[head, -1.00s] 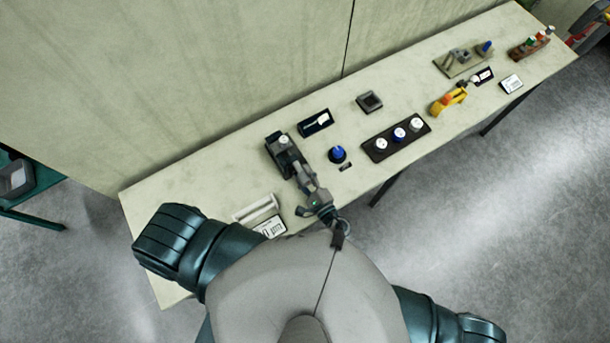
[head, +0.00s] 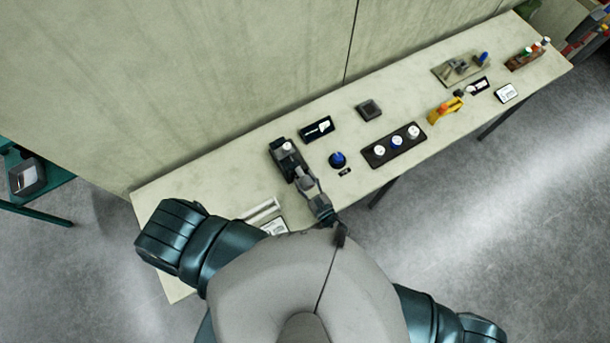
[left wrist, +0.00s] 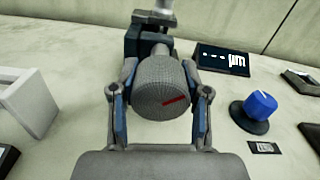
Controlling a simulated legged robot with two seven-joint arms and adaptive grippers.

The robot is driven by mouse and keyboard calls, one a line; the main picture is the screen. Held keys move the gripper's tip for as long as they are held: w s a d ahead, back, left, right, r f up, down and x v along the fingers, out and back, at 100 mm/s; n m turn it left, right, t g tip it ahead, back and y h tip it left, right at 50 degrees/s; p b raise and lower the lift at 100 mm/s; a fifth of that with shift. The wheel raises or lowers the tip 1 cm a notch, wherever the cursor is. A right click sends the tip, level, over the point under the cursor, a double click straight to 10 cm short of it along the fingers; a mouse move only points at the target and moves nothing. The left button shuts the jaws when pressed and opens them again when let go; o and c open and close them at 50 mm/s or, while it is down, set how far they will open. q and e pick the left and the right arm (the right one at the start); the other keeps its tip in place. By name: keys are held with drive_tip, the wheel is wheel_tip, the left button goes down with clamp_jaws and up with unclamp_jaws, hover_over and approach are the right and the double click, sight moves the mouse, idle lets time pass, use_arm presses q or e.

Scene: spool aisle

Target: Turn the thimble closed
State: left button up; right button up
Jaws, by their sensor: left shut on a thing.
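The grey knurled thimble (left wrist: 163,88) with a red mark on its end face fills the middle of the left wrist view. It sits on the front of a dark micrometer stand (left wrist: 150,28), which is also in the head view (head: 283,158). My left gripper (left wrist: 160,78) has one finger on each side of the thimble and is shut on it. In the head view my left gripper (head: 301,181) reaches the stand's near end and hides the thimble. My right gripper is not in view.
A dark display (left wrist: 222,59) reading "µm" stands behind to the right. A blue knob (left wrist: 255,109) on a dark base is right of the gripper. A pale bracket (left wrist: 25,100) is at the left. A dark tray (head: 372,159) with several round knobs lies further right.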

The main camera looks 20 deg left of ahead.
use_arm(q)
drive_tip(key=m, duration=0.4)
drive_tip(key=shift+s+f+m, duration=0.2)
drive_tip(key=shift+m, duration=0.1)
drive_tip(key=m, duration=0.5)
drive_tip(key=shift+s, duration=0.1)
drive_tip(key=m, duration=0.6)
drive_tip(key=shift+r, duration=0.1)
drive_tip(key=shift+s+m, duration=0.1)
drive_tip(key=shift+m, duration=2.3)
drive_tip(key=o, duration=1)
drive_tip(key=shift+o, duration=0.8)
drive_tip(key=shift+w+d+r, duration=0.1)
drive_tip(key=shift+w+r, duration=0.05)
drive_tip(key=shift+w, duration=0.05)
